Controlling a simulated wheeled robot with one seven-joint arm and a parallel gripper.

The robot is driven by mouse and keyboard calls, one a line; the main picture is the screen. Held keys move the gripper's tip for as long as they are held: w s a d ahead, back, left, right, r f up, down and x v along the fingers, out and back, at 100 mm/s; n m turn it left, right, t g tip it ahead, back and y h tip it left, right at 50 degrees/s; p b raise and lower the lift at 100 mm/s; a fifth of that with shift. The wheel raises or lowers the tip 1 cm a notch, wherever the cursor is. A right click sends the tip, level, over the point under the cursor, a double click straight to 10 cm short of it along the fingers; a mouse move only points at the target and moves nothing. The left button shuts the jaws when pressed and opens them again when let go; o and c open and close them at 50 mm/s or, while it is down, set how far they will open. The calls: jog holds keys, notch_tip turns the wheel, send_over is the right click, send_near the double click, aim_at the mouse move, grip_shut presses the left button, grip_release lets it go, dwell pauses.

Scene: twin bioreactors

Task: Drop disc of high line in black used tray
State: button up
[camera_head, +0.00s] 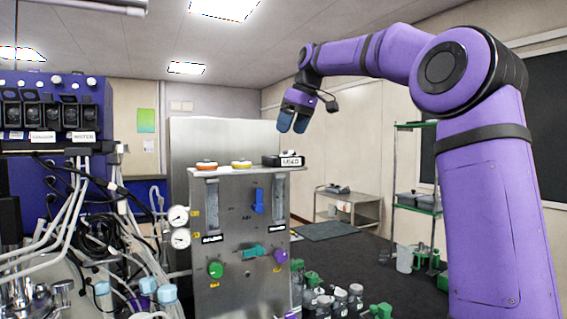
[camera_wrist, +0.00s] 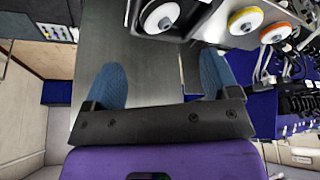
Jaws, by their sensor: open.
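The black used tray (camera_head: 270,161), with a white label on its front, sits at the right end of the steel cabinet's top. In the wrist view the tray (camera_wrist: 192,27) is at the top edge, partly cut off. A white disc (camera_wrist: 160,17) lies in it. Which line this disc belongs to cannot be told. My gripper (camera_head: 291,124) points down above the cabinet, apart from the tray. In the wrist view its two blue fingers stand wide apart with nothing between them (camera_wrist: 160,78).
A yellow-rimmed disc (camera_head: 241,164) and an orange-rimmed disc (camera_head: 207,163) sit left of the tray on the steel cabinet (camera_head: 235,210). Blue equipment (camera_head: 55,125) with hanging tubes stands at left. The air around my gripper is clear.

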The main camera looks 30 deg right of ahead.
jog(key=v, duration=1)
jog(key=shift+r, duration=0.15)
jog(key=s+a+f+m+h, duration=0.1)
jog(key=s+a+f, duration=0.4)
jog(key=a, duration=0.2)
jog(key=s+a+f+m+h, duration=0.1)
jog(key=s+a+f+h, duration=0.1)
jog(key=s+a+f, duration=0.4)
jog(key=s+d+f+m+t, duration=0.1)
jog(key=s+f+m, duration=0.3)
jog(key=s+f, duration=1.8)
jog(key=shift+f+y, duration=0.4)
jog(key=shift+f, duration=0.35)
